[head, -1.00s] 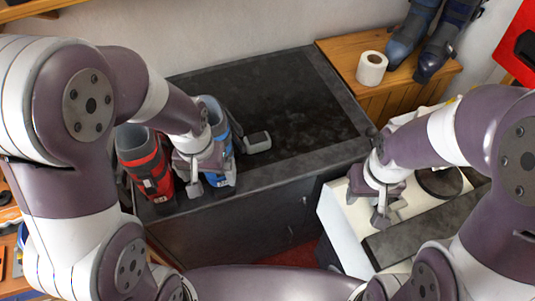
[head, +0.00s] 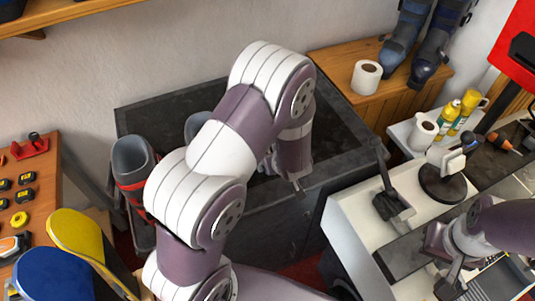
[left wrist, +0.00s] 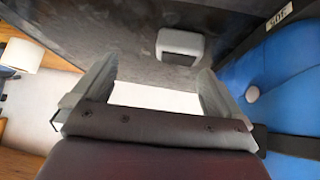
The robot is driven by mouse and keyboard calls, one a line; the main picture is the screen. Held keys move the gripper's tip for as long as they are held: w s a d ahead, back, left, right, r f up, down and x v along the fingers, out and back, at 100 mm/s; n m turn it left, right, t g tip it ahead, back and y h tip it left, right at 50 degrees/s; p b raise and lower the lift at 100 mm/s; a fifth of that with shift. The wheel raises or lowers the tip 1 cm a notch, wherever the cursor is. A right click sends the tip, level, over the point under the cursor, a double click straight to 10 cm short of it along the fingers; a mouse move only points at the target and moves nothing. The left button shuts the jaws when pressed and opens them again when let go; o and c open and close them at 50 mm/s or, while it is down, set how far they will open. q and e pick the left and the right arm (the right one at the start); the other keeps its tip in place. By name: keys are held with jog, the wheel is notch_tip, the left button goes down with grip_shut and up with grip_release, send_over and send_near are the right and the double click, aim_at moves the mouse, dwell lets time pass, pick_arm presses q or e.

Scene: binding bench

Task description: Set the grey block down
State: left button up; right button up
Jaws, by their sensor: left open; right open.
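My left gripper (left wrist: 155,70) is open and empty. Its two fingers point toward the block, which shows beyond the fingertips and apart from them.
A red-and-black boot (head: 131,172) stands at the bench's left end. A blue boot (left wrist: 285,85) is close to the left gripper's right side. A dark press-like tool (head: 391,203) and a round dark stand (head: 442,184) occupy the white counter. A paper roll (head: 367,77) sits on the wooden ledge.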

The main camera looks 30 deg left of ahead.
pick_arm(q)
jog(key=w+a+f, duration=0.1)
jog(key=a+f, duration=0.2)
jog(key=w+a+f+y+p, duration=0.1)
jog(key=w+a+f, duration=0.1)
jog(key=a, duration=0.1)
jog(key=w+a+f+n+y+p, duration=0.1)
jog(key=w+a+f, duration=0.1)
jog(key=a+f, duration=0.1)
jog(key=shift+a+f, duration=0.1)
jog(key=shift+f, duration=0.25)
jog(key=shift+w+a+f, duration=0.2)
jog(key=shift+w+f, duration=0.05)
jog(key=shift+f, duration=0.05)
jog(key=shift+r, duration=0.1)
jog(key=c, duration=0.9)
